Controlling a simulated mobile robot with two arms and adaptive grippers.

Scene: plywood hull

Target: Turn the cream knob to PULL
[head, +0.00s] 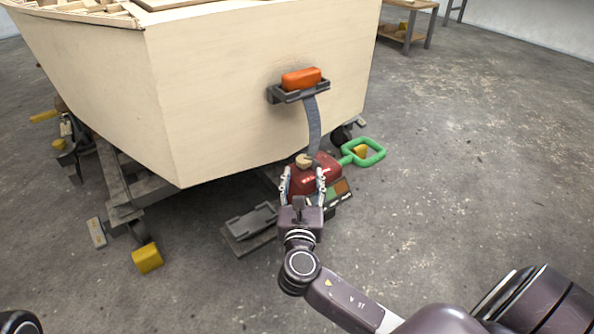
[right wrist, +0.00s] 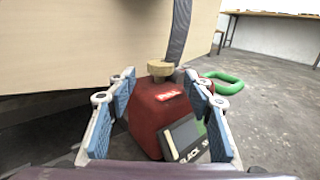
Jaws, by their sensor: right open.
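The cream knob (head: 304,161) sits on top of a red housing (head: 325,165) below the plywood hull. In the right wrist view the knob (right wrist: 160,69) stands upright on the red housing (right wrist: 152,108), beyond my fingertips. A red label with pale lettering, too small to read surely, is beside it. My right gripper (head: 304,172) is open, its blue-padded fingers apart on either side of the housing's near part in the picture. I cannot tell whether they touch it. The knob is not between the pads. My left gripper is not clearly visible.
A green loop handle (head: 375,146) sticks out right of the housing. A grey strap (head: 313,125) runs up to a bracket with an orange block (head: 301,79) on the hull (head: 230,100). A grey flat piece (head: 250,225) and yellow chocks (head: 147,258) lie low left.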

